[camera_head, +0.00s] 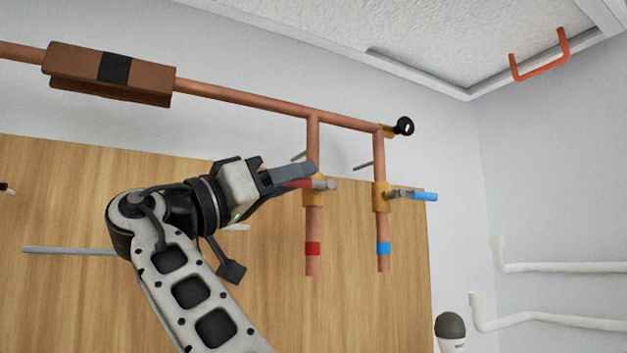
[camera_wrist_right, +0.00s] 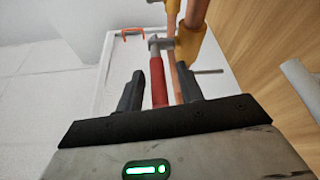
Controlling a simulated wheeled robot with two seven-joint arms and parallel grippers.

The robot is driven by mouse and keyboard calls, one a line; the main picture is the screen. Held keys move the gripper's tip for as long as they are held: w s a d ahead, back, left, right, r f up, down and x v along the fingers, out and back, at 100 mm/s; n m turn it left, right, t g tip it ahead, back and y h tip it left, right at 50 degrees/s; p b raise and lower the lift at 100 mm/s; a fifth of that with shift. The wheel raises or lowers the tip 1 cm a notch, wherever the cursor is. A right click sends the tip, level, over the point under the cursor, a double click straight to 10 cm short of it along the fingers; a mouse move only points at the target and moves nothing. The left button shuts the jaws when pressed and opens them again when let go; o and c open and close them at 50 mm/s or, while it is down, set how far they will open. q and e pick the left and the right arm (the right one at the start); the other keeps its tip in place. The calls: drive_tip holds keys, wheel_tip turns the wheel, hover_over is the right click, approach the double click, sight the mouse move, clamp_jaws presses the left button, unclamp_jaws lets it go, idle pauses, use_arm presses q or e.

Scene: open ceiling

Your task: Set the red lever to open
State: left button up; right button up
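The red lever (camera_head: 298,183) sticks out to the left from a brass valve (camera_head: 314,194) on the left vertical copper pipe (camera_head: 313,225), which has a red band. My right gripper (camera_head: 300,174) is at this lever, and its fingers hide part of it in the head view. In the right wrist view, the red lever (camera_wrist_right: 158,85) lies between the two open fingers (camera_wrist_right: 160,88), with a gap on each side. My left gripper is not in view.
A blue lever (camera_head: 422,196) points right from the valve on the neighbouring pipe, close to the right of my gripper. A horizontal copper pipe (camera_head: 250,98) runs above. A wooden panel (camera_head: 80,200) stands behind. An orange handle (camera_head: 540,66) hangs at the ceiling.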

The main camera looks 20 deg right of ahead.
drive_tip(key=shift+w+d+r, duration=0.1)
drive_tip(key=shift+d+r, duration=0.15)
drive_tip(key=shift+d, duration=0.25)
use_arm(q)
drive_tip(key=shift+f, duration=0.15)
